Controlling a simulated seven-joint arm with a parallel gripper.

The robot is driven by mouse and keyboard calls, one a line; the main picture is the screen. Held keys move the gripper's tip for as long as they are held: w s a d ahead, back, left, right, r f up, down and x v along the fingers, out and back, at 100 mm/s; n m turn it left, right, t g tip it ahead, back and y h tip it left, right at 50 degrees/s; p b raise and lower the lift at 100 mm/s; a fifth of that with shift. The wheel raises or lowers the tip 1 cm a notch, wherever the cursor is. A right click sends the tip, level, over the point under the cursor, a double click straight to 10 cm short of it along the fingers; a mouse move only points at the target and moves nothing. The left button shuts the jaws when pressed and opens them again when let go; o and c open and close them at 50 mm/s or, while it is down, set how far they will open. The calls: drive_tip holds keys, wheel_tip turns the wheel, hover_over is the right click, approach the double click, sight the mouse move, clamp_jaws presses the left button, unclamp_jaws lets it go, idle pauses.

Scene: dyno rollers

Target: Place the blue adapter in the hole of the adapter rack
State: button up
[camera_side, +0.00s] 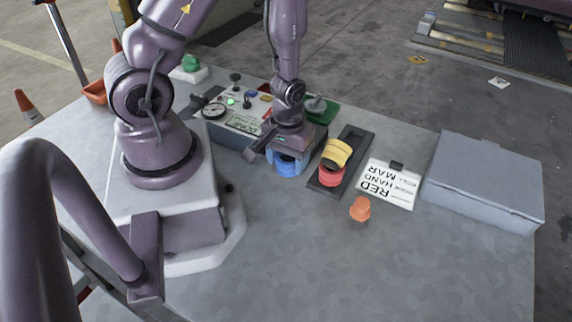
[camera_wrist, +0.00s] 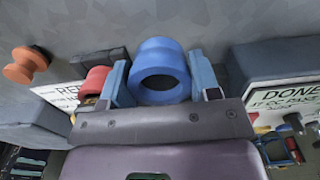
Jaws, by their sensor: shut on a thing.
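My gripper (camera_side: 286,162) points down to the left of the rack. It is shut on the blue adapter (camera_side: 287,169), which is partly hidden by the fingers and wrist. In the wrist view the blue adapter (camera_wrist: 160,53) is a ring between the two blue fingers of my gripper (camera_wrist: 163,78). The adapter rack (camera_side: 326,189) is a dark, narrow tray to the right of my gripper. A yellow adapter and a red adapter (camera_side: 331,177) stand on it. The rack's hole cannot be made out. Whether the blue adapter touches the table is unclear.
A grey lidded box (camera_side: 485,180) is at the right. A control panel (camera_side: 240,122) with a gauge and buttons lies behind and left of my gripper. The front table is clear.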

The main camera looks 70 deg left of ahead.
drive_tip(key=shift+f, duration=1.1)
drive_tip(key=shift+f, duration=0.15)
drive_tip(key=o, duration=1.1)
wheel_tip(320, 180, up, 12)
wheel_tip(320, 180, up, 10)
drive_tip(key=r+m+t, duration=0.1)
drive_tip(key=m+t, duration=0.2)
drive_tip(key=m, duration=0.1)
hover_over(288, 160)
drive_tip(key=w+d, duration=0.2)
drive_tip(key=d, duration=0.1)
drive_tip(key=shift+s+a+f, duration=0.15)
drive_tip(key=shift+s+f, duration=0.05)
drive_tip(key=shift+f, duration=0.05)
drive_tip(key=s+d+r+m+t, duration=0.1)
drive_tip(key=r, duration=0.2)
drive_tip(key=s+d+r+m, duration=0.1)
drive_tip(key=s+r+m, duration=0.1)
drive_tip(key=r, duration=0.2)
drive_tip(key=s+r+m+t, duration=0.1)
drive_tip(key=r, duration=0.2)
drive_tip(key=shift+s+d+r+m+t, duration=0.15)
drive_tip(key=shift+d+r+m+t, duration=0.15)
drive_tip(key=shift+d+m, duration=0.1)
drive_tip(key=shift+c, duration=0.6)
drive_tip(key=shift+s+r, duration=0.15)
drive_tip(key=shift+c, duration=1)
